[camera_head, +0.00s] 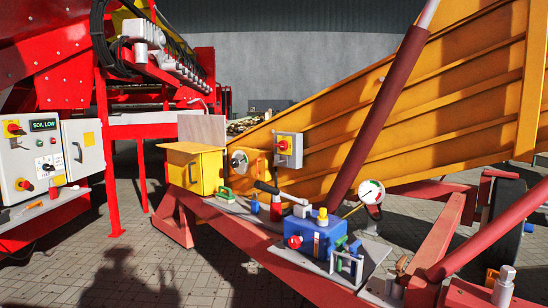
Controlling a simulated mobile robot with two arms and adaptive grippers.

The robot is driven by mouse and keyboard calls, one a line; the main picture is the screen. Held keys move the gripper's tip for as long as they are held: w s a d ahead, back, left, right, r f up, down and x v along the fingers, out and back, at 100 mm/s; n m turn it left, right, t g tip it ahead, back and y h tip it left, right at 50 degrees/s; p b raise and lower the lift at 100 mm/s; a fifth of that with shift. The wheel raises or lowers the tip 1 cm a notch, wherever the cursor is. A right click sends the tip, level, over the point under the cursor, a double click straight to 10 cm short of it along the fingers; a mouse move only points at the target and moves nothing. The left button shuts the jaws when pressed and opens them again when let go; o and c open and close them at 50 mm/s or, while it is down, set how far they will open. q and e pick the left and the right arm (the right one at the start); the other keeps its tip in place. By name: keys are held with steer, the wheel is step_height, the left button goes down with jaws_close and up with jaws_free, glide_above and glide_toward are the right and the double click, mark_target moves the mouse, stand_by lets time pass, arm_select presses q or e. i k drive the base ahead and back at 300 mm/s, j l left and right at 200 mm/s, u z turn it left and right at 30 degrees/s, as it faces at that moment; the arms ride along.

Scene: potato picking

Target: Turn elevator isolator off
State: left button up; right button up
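A small grey isolator box (289,150) with a red rotary knob (283,145) on a yellow plate is fixed to the side of the orange elevator (440,120), near the middle of the view. I take this to be the elevator isolator. The knob's exact setting is too small to read. A round grey disc (240,161) sits to its left on a yellow panel. Neither of my grippers is in view.
A control cabinet (40,150) with a "SOIL LOW" sign and red knobs stands at left, its door open. A yellow box (196,168), blue pump unit (315,235) and pressure gauge (371,192) sit along the red frame (240,232). Paved floor (150,270) is clear in front.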

mark_target(283, 145)
steer(key=i+z, duration=0.3)
steer(key=i+j+z, duration=0.15)
steer(key=j+z, duration=0.25)
steer(key=i+j+z, duration=0.15)
steer(key=j+z, duration=0.15)
steer(key=z, duration=0.15)
steer(key=j+z, duration=0.4)
